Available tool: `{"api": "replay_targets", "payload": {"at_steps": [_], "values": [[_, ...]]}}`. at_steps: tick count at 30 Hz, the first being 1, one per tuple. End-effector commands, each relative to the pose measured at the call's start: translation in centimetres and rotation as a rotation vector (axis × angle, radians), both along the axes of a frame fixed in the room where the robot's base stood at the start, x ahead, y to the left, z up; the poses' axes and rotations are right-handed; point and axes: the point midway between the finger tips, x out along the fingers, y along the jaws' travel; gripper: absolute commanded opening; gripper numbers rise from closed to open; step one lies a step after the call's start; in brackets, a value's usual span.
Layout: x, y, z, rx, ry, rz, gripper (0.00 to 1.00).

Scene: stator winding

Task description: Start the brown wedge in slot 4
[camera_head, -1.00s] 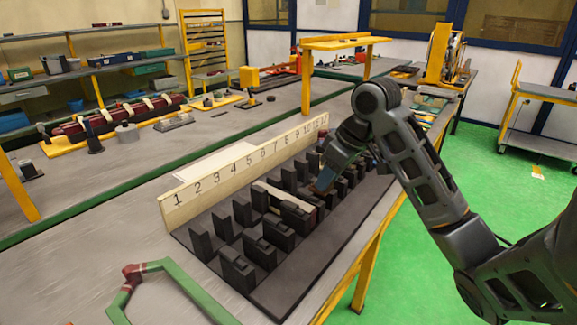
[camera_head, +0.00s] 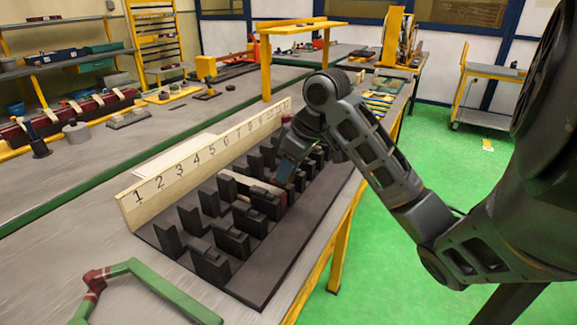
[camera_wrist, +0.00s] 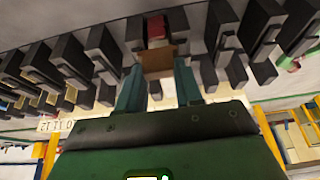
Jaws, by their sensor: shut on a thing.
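A pale bar with a red end (camera_head: 255,184) lies between blocks roughly in line with number 4. My gripper (camera_head: 285,178) is low over the fixture near the bar's right end. In the wrist view its two teal fingers (camera_wrist: 159,78) are shut on the brown wedge (camera_wrist: 158,60). I cannot tell whether the wedge is inside the slot or touching the bar.
Black blocks (camera_wrist: 232,40) stand close on both sides of the gripper. A green bent frame with dark red joints (camera_head: 150,280) lies at the front left. A yellow stand (camera_head: 295,28) is farther back. Bare bench (camera_head: 75,240) lies left of the board.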

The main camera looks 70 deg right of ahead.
Motion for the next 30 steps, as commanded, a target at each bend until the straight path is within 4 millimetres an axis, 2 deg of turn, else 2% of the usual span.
{"api": "replay_targets", "payload": {"at_steps": [15, 30], "values": [[0.0, 0.0, -3.0, 0.0, -0.001, -0.001, 0.05], [0.0, 0.0, -3.4, 0.0, -0.001, 0.0, 0.05]]}}
